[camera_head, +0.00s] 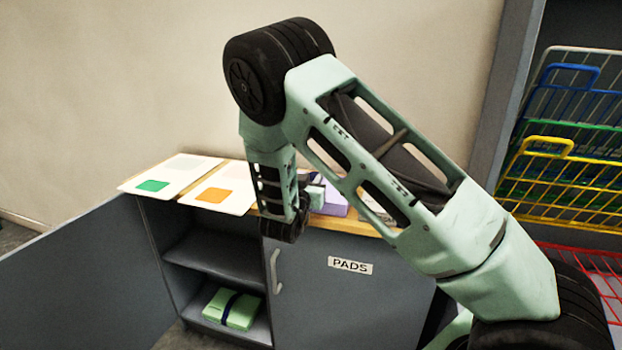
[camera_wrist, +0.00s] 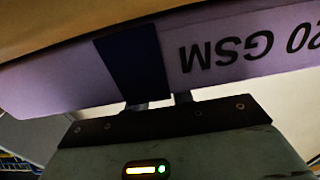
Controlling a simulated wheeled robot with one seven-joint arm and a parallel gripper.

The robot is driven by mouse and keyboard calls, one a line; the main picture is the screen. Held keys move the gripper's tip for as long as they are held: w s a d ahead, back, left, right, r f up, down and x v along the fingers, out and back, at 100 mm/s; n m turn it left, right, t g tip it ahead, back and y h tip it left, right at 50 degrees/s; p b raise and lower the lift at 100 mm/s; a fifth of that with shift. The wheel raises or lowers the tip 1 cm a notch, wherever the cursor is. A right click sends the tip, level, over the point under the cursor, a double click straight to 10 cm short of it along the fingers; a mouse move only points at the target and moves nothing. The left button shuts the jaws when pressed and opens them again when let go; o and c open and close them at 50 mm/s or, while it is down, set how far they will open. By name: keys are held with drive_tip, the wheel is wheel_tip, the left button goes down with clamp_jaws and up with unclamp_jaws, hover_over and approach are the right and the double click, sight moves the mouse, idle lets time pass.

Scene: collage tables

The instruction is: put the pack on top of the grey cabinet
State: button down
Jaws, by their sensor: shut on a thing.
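A purple pack (camera_head: 335,208) shows partly behind my arm in the head view, at the grey cabinet's wooden top. In the wrist view the pack (camera_wrist: 90,78) has a dark blue band and black "GSM" print. My gripper (camera_wrist: 160,102) is shut on the pack's near edge at the band. In the head view my arm hides the fingertips and much of the pack. The grey cabinet (camera_head: 325,300) has a "PADS" label on its shut right door. I cannot tell whether the pack touches the top.
White cards with a green square (camera_head: 180,166) and an orange square (camera_head: 222,180) lie on the cabinet top's left. The left door (camera_head: 90,275) stands open. A green pack (camera_head: 240,312) lies on the low shelf. Coloured wire baskets (camera_head: 570,150) stand at right.

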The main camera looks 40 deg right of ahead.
drive_tip(key=c, duration=1.2)
unclamp_jaws()
drive_tip(key=shift+f, duration=0.1)
